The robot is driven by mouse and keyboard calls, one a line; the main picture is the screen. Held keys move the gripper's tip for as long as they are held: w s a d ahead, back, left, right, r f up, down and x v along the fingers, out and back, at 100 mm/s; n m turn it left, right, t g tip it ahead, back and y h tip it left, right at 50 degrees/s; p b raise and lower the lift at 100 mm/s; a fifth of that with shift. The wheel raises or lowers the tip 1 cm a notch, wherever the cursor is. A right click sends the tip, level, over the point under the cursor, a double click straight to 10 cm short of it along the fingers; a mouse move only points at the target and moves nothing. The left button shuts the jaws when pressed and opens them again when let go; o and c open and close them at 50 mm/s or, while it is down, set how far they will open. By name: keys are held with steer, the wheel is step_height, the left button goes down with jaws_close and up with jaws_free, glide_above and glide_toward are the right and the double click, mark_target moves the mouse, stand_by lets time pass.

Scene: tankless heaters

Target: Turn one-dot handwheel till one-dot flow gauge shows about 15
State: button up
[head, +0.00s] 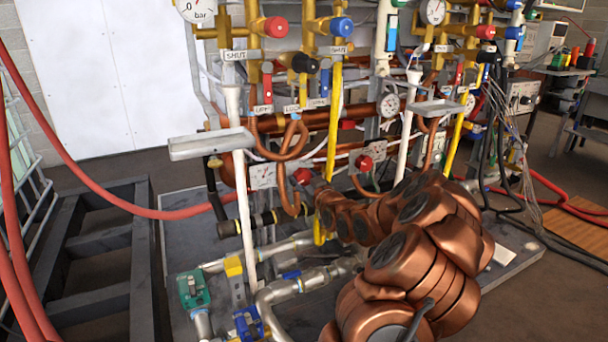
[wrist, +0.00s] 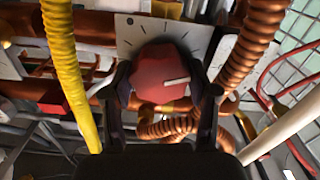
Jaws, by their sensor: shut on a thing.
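A red handwheel (wrist: 163,72) with a white pointer line fills the middle of the wrist view. It sits in front of a white plate (wrist: 140,32) with dark tick marks and what looks like one dot near its upper left. My gripper (wrist: 168,88) has a black finger on each side of the handwheel and is shut on it. I cannot tell which dial is the one-dot flow gauge, and no reading is legible.
Another red handwheel (head: 364,162) is to the right. A coiled copper pipe (wrist: 252,45) and a yellow pipe (wrist: 67,70) flank my gripper. A white tray (head: 212,144) juts out at left.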

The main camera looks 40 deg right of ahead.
steer(key=o, duration=0.9)
steer(key=shift+c, duration=0.2)
steer(key=v, duration=1.2)
stand_by(0.4)
